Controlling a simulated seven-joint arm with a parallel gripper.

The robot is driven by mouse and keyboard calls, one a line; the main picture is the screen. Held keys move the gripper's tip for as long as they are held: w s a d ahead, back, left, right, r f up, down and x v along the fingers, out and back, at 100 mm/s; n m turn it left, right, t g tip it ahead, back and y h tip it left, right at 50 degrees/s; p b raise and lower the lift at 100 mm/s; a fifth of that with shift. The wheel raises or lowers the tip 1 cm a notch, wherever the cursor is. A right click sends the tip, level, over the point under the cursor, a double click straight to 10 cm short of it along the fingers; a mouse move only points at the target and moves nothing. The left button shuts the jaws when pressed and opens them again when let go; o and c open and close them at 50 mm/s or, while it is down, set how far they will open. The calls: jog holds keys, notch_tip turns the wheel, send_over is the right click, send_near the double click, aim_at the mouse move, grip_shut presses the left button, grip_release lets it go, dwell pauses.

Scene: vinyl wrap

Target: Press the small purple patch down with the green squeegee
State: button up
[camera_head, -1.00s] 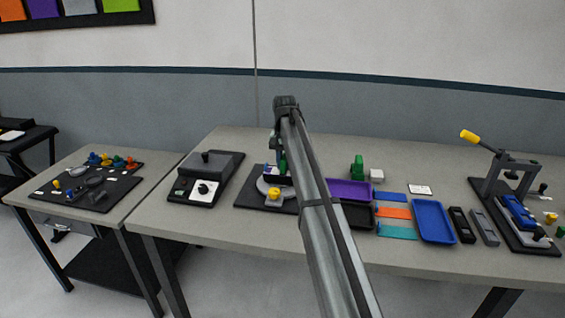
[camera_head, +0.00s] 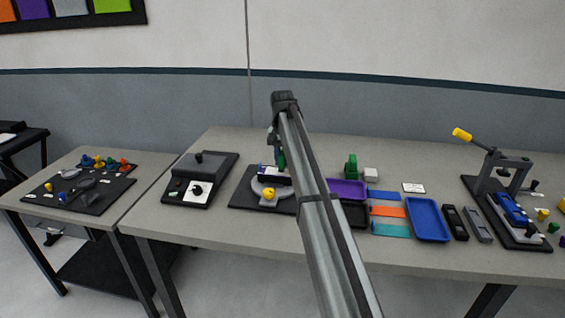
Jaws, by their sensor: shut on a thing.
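A dark block (camera_head: 272,178) with a pale top rests on a grey round turntable (camera_head: 259,188) on a black base plate (camera_head: 242,200). A small bluish-purple spot shows at the block's upper left edge; I cannot tell whether it is the small purple patch. My gripper (camera_head: 278,150) points down over the block, mostly hidden by my own arm. It is shut on the green squeegee (camera_head: 281,159), which is upright just above or at the block's far side. I cannot tell whether it touches.
A yellow knob (camera_head: 268,194) stands in front of the turntable. Right are a purple tray (camera_head: 350,189), a black tray (camera_head: 354,214), colored strips (camera_head: 388,212), a blue tray (camera_head: 428,219) and a lever press (camera_head: 510,200). A control box (camera_head: 199,180) sits left.

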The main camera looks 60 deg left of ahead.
aim_at(282, 152)
jog(key=shift+r, duration=2.15)
